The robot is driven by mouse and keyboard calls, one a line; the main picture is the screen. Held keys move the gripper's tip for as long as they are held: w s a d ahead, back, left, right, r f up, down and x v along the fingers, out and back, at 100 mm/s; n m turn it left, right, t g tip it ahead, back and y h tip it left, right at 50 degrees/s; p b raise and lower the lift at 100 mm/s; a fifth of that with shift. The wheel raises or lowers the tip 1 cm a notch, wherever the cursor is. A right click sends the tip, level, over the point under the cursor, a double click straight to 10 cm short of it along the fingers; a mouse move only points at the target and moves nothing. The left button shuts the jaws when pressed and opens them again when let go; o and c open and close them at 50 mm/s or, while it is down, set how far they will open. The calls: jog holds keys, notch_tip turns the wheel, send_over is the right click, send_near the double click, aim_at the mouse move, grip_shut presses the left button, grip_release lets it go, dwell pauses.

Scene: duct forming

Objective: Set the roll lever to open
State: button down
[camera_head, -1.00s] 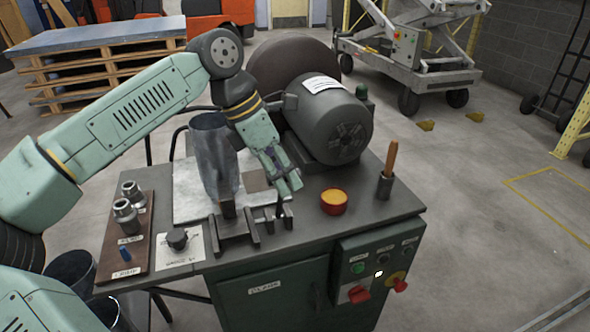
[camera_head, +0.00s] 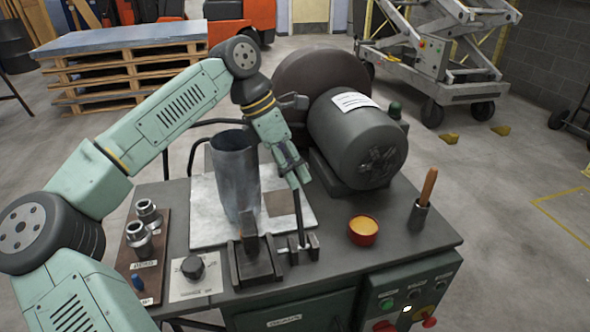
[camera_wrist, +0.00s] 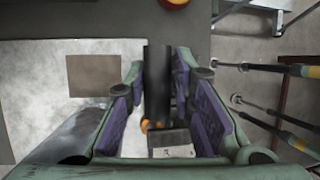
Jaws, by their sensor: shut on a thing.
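The roll lever (camera_head: 299,216) is a dark rod rising nearly upright from a small bracket at the bench's front, beside the dark clamp-like block (camera_head: 255,265). My gripper (camera_head: 294,180) is shut on its upper part. In the wrist view the dark lever (camera_wrist: 157,85) runs between the purple-padded fingers of my gripper (camera_wrist: 157,105). A grey sheet-metal tube (camera_head: 236,180) stands upright just left of my gripper, behind the block. The lever's grip end is partly hidden by the fingers in the head view.
A grey motor (camera_head: 360,140) stands close to the right of my gripper. A red bowl (camera_head: 363,231) and a wooden-handled tool in a holder (camera_head: 422,200) sit at the right. A knob (camera_head: 193,267) and a board with metal fittings (camera_head: 140,250) are at the left.

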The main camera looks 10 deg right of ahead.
jog(key=shift+w+a+f, duration=0.15)
jog(key=shift+w+f, duration=0.2)
dwell(0.3)
jog(key=c, duration=1.5)
grip_release()
jog(key=shift+w+f, duration=0.1)
jog(key=shift+w, duration=0.1)
jog(key=shift+o, duration=0.3)
jog(key=v, duration=1.2)
